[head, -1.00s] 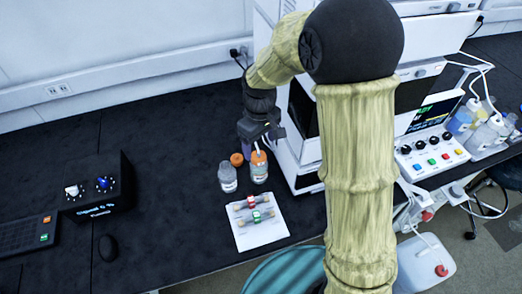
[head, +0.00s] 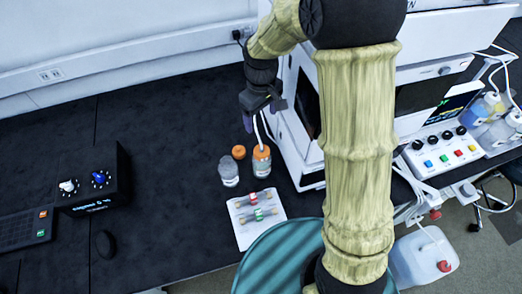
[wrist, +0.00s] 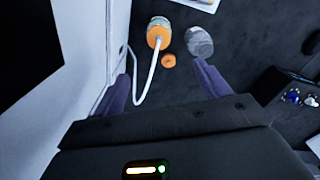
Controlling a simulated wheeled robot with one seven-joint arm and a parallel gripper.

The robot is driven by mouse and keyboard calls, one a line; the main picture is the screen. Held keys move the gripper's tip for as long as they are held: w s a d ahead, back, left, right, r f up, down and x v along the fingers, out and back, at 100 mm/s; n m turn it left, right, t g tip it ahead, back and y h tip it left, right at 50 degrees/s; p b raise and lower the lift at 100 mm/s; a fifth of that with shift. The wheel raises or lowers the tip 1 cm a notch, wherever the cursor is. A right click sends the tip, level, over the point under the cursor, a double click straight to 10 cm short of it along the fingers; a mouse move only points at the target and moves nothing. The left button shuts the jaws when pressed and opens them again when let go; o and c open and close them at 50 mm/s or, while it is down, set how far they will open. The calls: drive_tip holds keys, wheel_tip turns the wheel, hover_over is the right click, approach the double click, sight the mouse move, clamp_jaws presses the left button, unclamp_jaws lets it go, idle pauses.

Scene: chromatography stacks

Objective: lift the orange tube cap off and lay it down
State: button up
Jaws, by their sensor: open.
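The orange tube cap (head: 261,153) sits on a labelled bottle (head: 261,168), with a white tube rising from it. In the wrist view, the tube cap (wrist: 156,35) shows at the top, its tube curving down to the left. A loose orange cap (head: 239,152) lies on the bench beside the bottle; it also shows in the wrist view (wrist: 169,60). My gripper (head: 261,112) is open and empty, above and behind the bottle, clear of the cap. In the wrist view, the purple fingers of my gripper (wrist: 161,72) are spread wide.
A clear bottle (head: 229,174) without an orange cap stands left of the tube bottle. A white tray (head: 247,237) with small fittings lies in front. White instrument housing (head: 291,149) stands close on the right.

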drive_tip(key=p, duration=0.2)
hover_over(262, 150)
wheel_tip(262, 150, down, 11)
drive_tip(key=shift+w+a+f, duration=0.1)
drive_tip(key=shift+f, duration=0.55)
drive_tip(key=shift+w, duration=0.1)
drive_tip(key=shift+d+f+p, duration=0.2)
drive_tip(key=shift+f+p, duration=0.2)
drive_tip(key=shift+f, duration=0.2)
drive_tip(key=f, duration=0.2)
drive_tip(key=f+p, duration=0.1)
drive_tip(key=shift+a+f, duration=0.2)
drive_tip(key=shift+f, duration=0.15)
drive_tip(key=shift+d+f, duration=0.1)
